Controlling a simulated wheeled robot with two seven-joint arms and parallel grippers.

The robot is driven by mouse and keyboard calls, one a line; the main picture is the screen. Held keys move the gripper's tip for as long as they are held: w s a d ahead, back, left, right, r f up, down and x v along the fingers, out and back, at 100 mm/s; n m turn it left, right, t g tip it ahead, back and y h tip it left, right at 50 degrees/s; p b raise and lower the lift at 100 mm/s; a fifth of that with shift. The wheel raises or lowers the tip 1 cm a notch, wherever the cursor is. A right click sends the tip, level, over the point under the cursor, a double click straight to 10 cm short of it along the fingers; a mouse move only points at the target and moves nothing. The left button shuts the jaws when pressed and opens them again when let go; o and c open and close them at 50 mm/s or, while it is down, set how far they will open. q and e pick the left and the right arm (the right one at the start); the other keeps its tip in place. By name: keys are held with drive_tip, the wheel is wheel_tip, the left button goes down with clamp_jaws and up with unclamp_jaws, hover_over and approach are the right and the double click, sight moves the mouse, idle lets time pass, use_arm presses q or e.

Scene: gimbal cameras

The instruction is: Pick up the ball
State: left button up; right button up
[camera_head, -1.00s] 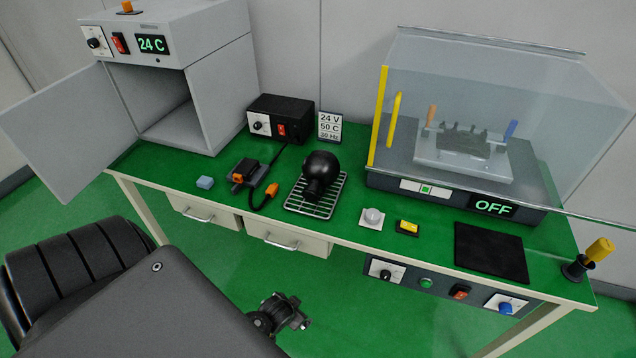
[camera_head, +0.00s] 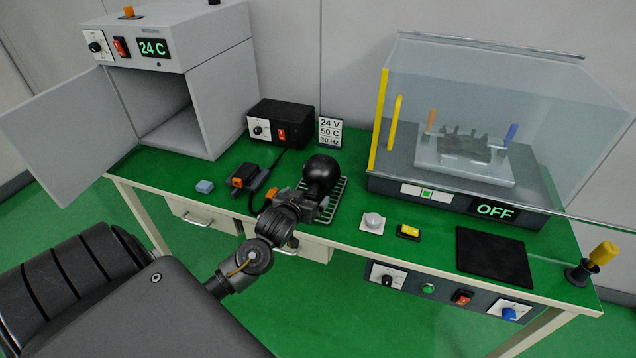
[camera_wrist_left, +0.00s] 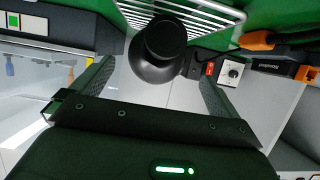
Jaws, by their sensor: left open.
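The ball is a black gimbal camera (camera_head: 321,169) with a rounded body, on the wire rack (camera_head: 336,208) on the green bench. My left gripper (camera_head: 312,200) is at the near side of the ball, over the rack, and hides the ball's lower front. In the left wrist view the ball (camera_wrist_left: 158,55) shows beyond and between the two spread fingers of my left gripper (camera_wrist_left: 155,75). The gripper is open; contact with the ball cannot be told. My right gripper is not in view.
A clear-covered machine (camera_head: 490,130) stands at the right, an open-doored grey chamber (camera_head: 215,95) at the left.

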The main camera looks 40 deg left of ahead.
sight(313, 189)
use_arm(q)
drive_tip(key=x, duration=0.4)
drive_tip(key=shift+w, duration=0.2)
drive_tip(key=p+x, duration=0.1)
drive_tip(key=x, duration=0.4)
drive_tip(key=shift+a+f, duration=0.1)
drive_tip(key=shift+f, duration=0.05)
drive_tip(key=c, duration=1.9)
